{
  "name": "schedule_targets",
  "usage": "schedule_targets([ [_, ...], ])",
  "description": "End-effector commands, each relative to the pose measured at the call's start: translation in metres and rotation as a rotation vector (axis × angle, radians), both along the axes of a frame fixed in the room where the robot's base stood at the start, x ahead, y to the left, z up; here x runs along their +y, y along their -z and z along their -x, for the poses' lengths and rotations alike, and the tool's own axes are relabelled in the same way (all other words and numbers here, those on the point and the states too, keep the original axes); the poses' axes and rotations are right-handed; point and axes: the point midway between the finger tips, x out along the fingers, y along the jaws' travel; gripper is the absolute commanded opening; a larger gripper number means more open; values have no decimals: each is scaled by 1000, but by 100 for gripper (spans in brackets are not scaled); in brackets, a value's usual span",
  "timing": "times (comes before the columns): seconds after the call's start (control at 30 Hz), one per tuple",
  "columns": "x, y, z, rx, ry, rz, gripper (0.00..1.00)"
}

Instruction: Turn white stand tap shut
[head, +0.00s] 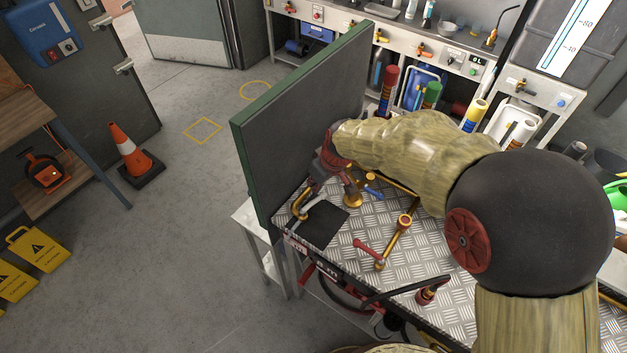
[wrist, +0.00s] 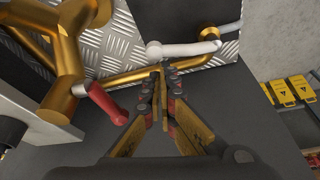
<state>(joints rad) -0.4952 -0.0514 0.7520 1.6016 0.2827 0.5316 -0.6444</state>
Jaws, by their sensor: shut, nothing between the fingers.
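The white tap lever (wrist: 185,49) lies over a dark square patch in the wrist view, with its rounded end at the left and a gold elbow (wrist: 209,33) near its right end. In the head view the white lever (head: 312,206) shows small beside a gold bent pipe (head: 297,206) at the left end of the bench. My gripper (wrist: 163,75) is shut and empty. Its fingertips appear just below the lever's rounded end, over a gold pipe; I cannot tell if they touch. In the head view my gripper (head: 318,186) is above the bench, partly hidden.
A red lever (wrist: 107,104) on thick gold pipework stands left of my fingers. A tall green-edged dark panel (head: 300,125) stands close behind my gripper. Another gold pipe (head: 398,238) and a blue lever (head: 373,195) are on the chequered-metal bench (head: 428,262). Open floor lies left.

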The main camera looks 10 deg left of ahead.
Motion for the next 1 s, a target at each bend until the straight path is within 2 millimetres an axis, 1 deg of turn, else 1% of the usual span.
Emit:
schedule_targets([
  [0.37,-1,0,1,1,11,0,0],
  [0.77,-6,0,3,2,81,1,0],
  [1.0,-11,-1,6,3,158,2,0],
])
